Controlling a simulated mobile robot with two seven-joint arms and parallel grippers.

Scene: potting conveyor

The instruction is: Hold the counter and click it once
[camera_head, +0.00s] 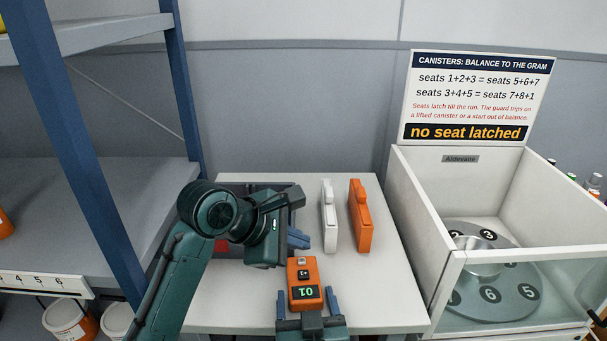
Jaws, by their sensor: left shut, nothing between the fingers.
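My left gripper (298,238) is shut and empty. Its blue fingertips are just beyond the counter's far end and look apart from the button; the height between them is hard to judge.
A white upright case (329,216) and an orange one (360,216) stand on the white table (380,302). A dark object with a red patch (222,245) is partly hidden behind my left arm. The white canister machine (432,238) is at right, a blue-framed shelf (98,180) at left.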

